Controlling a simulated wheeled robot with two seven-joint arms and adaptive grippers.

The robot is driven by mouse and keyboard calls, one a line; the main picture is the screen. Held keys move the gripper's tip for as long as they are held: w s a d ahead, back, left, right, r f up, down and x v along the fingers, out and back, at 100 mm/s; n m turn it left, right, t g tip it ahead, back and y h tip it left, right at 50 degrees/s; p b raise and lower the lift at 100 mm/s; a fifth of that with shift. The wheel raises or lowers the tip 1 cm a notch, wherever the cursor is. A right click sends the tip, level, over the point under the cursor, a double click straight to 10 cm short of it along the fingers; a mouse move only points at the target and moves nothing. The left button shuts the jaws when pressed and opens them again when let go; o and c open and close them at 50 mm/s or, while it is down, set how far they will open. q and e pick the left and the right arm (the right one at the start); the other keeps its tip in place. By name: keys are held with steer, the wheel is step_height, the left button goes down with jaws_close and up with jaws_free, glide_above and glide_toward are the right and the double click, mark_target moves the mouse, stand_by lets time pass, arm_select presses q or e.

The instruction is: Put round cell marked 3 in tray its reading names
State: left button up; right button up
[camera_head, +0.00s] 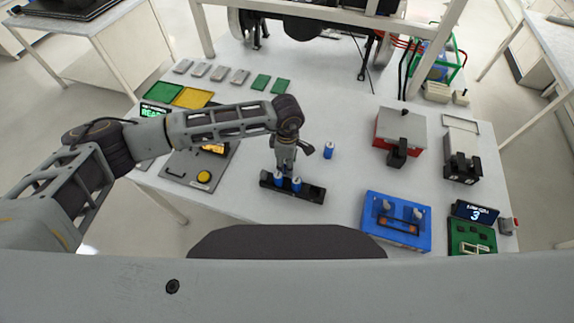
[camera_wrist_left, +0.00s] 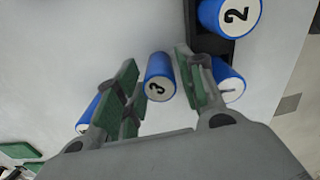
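My left gripper (camera_head: 286,166) points down over a black rack (camera_head: 310,193) in the head view. Blue round cells stand there, one (camera_head: 280,182) left and one (camera_head: 296,184) right. Another blue cell (camera_head: 328,150) stands on the table behind the rack. In the left wrist view, the cell marked 3 (camera_wrist_left: 158,80) shows between the two spread fingers, with a visible gap on the left finger's side. A cell marked 2 (camera_wrist_left: 230,14) is at the top right. One cell (camera_wrist_left: 228,80) is partly behind the right finger, another (camera_wrist_left: 87,112) behind the left. My right gripper is out of view.
A green tray (camera_head: 161,92) and a yellow tray (camera_head: 193,97) lie at the back left, by a screen with green text (camera_head: 152,111). A device with a yellow button (camera_head: 203,177) is left of the rack. A blue fixture (camera_head: 396,232) and a screen showing 3 (camera_head: 475,212) are at right.

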arm_select(q)
jaws_close()
stand_by(0.3)
steer(key=shift+r, duration=0.85)
step_height(320, 180, up, 7)
steer(key=shift+f+b, duration=0.1)
steer(key=shift+b, duration=0.9)
steer(key=shift+r, duration=0.75)
